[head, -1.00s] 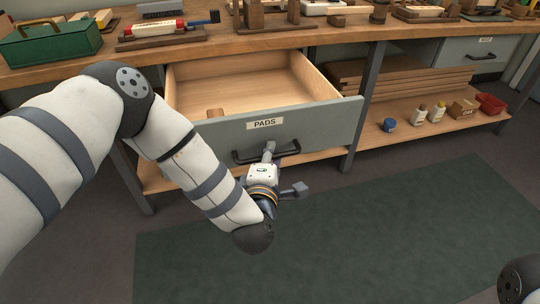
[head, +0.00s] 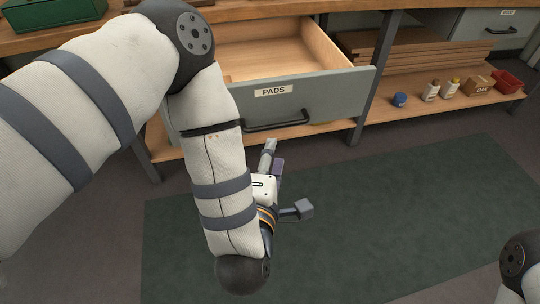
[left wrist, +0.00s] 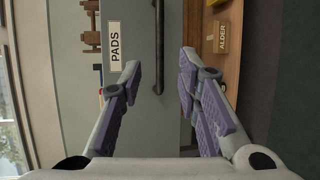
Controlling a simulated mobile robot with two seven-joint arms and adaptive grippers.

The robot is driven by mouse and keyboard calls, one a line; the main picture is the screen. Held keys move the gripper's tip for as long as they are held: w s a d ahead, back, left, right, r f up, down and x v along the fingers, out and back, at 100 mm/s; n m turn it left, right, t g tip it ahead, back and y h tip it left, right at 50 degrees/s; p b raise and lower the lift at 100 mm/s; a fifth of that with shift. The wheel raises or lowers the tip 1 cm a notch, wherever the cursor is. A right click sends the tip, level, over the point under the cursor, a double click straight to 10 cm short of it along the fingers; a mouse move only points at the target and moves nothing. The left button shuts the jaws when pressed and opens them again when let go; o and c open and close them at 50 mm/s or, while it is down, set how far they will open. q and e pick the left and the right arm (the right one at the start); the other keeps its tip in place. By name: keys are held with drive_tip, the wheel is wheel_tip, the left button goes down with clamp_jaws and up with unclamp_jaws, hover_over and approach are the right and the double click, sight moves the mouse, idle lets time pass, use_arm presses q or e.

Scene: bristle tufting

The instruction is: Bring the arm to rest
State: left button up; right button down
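The PADS drawer (head: 330,95) is pulled open under the bench, with a grey front and a dark bar handle (head: 277,125). Its inside is bare where I can see it; my left arm hides the left part. My left gripper (head: 287,178) is open and empty, in front of and below the handle. In the left wrist view the gripper (left wrist: 160,65) has its fingers spread, with the drawer handle (left wrist: 158,48) showing beyond them, apart from the fingers. Only a piece of my right arm shows at the lower right; its gripper is out of view.
The wooden bench (head: 240,12) runs across the top, with a green box (head: 55,15) at the left. A lower shelf (head: 400,120) holds boards, a blue jar (head: 400,100), bottles, a cardboard box and a red bin (head: 507,82). The green floor mat (head: 400,210) is clear.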

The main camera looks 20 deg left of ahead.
use_arm(q)
drive_tip(key=shift+a, duration=0.1)
idle(0.3)
